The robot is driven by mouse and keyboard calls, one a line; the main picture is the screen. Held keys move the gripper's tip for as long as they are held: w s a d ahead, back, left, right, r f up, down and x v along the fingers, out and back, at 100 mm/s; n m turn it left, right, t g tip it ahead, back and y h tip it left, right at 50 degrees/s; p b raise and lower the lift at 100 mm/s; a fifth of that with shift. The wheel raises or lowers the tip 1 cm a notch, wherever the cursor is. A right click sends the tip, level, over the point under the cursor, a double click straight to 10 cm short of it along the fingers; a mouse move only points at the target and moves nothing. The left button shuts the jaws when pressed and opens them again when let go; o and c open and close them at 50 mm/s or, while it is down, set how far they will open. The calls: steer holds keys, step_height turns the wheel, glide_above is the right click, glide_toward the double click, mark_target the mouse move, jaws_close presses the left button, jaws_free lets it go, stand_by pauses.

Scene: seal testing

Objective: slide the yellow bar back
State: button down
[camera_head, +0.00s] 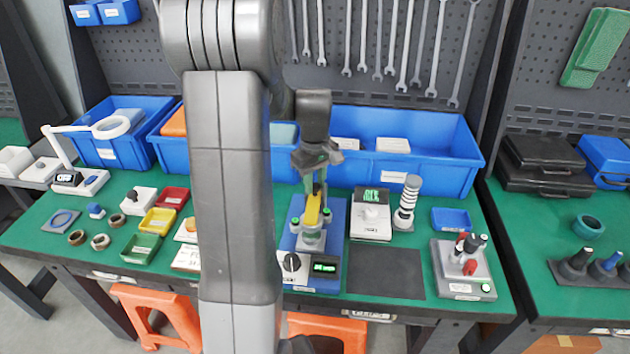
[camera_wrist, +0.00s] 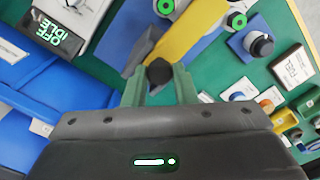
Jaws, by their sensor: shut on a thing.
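The yellow bar (camera_head: 313,209) lies across the top of the blue seal-testing fixture (camera_head: 335,222), just below my gripper (camera_head: 315,180) in the head view. In the wrist view the yellow bar (camera_wrist: 192,32) runs from the top edge down to a dark knob (camera_wrist: 159,72) at its near end. My gripper's green fingers (camera_wrist: 159,84) stand on either side of this knob and are shut on it. The exact contact is partly hidden by the fingers. Green-topped posts (camera_wrist: 237,20) stand beside the bar.
A large blue bin (camera_head: 420,165) stands behind the fixture. A white device with a display (camera_head: 371,222) is to its right, beside a ringed post (camera_head: 407,205). A dark mat (camera_head: 386,273) lies empty in front. Small coloured trays (camera_head: 157,222) are to the left.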

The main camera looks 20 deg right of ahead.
steer(key=w+d+p, duration=0.2)
steer(key=w+d, duration=0.1)
steer(key=w, duration=0.3)
steer(key=shift+w+d+r, duration=0.15)
steer(key=shift+d, duration=0.25)
steer(key=c, duration=1.2)
jaws_free()
steer(key=shift+w+d, duration=0.1)
steer(key=shift+o, duration=0.2)
step_height(320, 180, up, 14)
steer(key=b, duration=0.1)
steer(key=shift+f, duration=0.2)
